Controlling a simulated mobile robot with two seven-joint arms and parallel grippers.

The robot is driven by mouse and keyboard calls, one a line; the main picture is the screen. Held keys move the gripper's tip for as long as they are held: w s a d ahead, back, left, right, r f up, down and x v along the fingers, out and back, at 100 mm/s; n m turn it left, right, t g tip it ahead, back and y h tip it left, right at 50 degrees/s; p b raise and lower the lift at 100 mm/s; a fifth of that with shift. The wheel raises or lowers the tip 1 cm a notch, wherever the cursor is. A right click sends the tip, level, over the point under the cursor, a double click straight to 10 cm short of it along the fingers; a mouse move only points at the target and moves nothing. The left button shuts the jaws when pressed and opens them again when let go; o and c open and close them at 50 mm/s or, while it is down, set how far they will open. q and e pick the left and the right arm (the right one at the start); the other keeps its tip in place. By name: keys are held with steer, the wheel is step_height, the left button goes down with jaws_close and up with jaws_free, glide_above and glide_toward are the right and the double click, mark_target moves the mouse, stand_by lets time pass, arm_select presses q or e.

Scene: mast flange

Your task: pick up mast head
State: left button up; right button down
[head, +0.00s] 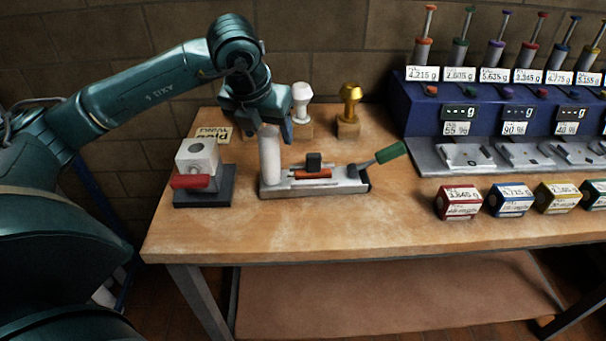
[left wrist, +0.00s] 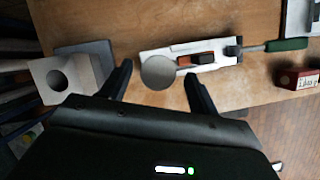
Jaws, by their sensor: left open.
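My left gripper (head: 274,118) is open above the worktable. Its two fingers (left wrist: 160,78) spread to either side of the round top of an upright white cylinder (head: 270,155), which also shows in the left wrist view (left wrist: 158,72). I cannot tell whether the fingers touch it. The cylinder stands at the left end of a pale fixture (head: 345,185) with an orange-and-black clamp. A white knobbed piece (head: 301,98) and a gold one (head: 350,98) stand on wooden blocks behind. I cannot tell which piece is the mast head. My right gripper is not in view.
A white block with a round hole (head: 198,158) sits on a dark base at left. The fixture's green-handled lever (head: 391,152) points right. Several coloured labelled boxes (head: 458,202) and a blue rack (head: 425,110) stand at right. The table's front left (head: 230,225) is clear.

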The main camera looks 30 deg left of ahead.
arm_select(q)
steer(key=x, duration=0.5)
steer(key=shift+a+p, duration=0.2)
steer(key=shift+p, duration=0.1)
steer(key=shift+c, duration=0.4)
steer(key=shift+r, duration=0.1)
jaws_close()
